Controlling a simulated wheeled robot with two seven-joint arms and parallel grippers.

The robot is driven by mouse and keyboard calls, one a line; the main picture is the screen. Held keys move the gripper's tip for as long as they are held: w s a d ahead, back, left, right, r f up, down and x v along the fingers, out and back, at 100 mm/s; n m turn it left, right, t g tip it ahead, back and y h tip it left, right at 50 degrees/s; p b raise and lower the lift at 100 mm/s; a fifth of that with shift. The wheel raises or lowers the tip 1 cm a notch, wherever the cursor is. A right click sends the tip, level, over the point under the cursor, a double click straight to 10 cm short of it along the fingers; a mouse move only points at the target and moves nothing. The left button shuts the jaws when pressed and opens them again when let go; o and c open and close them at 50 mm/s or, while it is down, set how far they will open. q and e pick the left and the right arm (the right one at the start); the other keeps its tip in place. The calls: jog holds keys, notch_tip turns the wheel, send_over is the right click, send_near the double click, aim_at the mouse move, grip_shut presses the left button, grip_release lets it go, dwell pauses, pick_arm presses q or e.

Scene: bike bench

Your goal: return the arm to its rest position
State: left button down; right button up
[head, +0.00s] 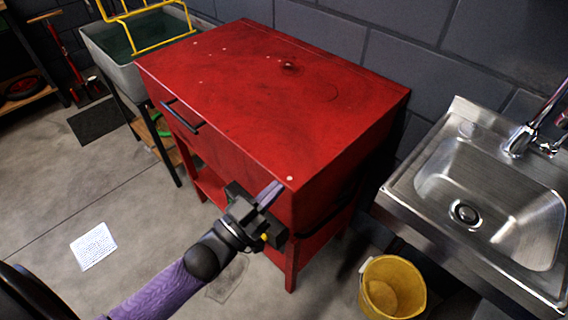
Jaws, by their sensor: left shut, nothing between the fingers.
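My left arm (165,290), in a purple sleeve, reaches in from the bottom left. My left gripper (272,192) is shut and empty, its fingertips at the near front corner of a red workbench (270,100). I cannot tell whether the fingertips touch the bench. My right gripper does not show.
The bench has a drawer with a black handle (182,117) and a bare top. A steel sink (480,190) stands to the right, with a yellow bucket (392,288) below. A grey basin (140,45) is at the back left. A paper sheet (93,246) lies on open floor.

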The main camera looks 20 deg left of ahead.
pick_arm(q)
jog(key=s+a+f+n+g+y, duration=0.1)
jog(key=s+a+f+g+y, duration=0.1)
jog(key=s+f, duration=0.35)
jog(key=s+a+f+g+y, duration=0.2)
jog(key=f+g, duration=0.1)
jog(key=f, duration=0.6)
jog(key=s+a+f+n+g+y, duration=0.1)
jog(key=s+a+f+g+y, duration=0.1)
jog(key=s+f, duration=0.35)
jog(key=s+f+g+y, duration=0.1)
jog(key=s+f+g, duration=0.5)
jog(key=s, duration=0.5)
jog(key=s+d+f+g+y, duration=0.1)
jog(key=s+f+g, duration=0.5)
jog(key=s+f, duration=0.3)
jog(key=shift+s+d+f+y, duration=0.2)
jog(key=shift+s+d+y, duration=0.1)
jog(key=shift+s, duration=0.8)
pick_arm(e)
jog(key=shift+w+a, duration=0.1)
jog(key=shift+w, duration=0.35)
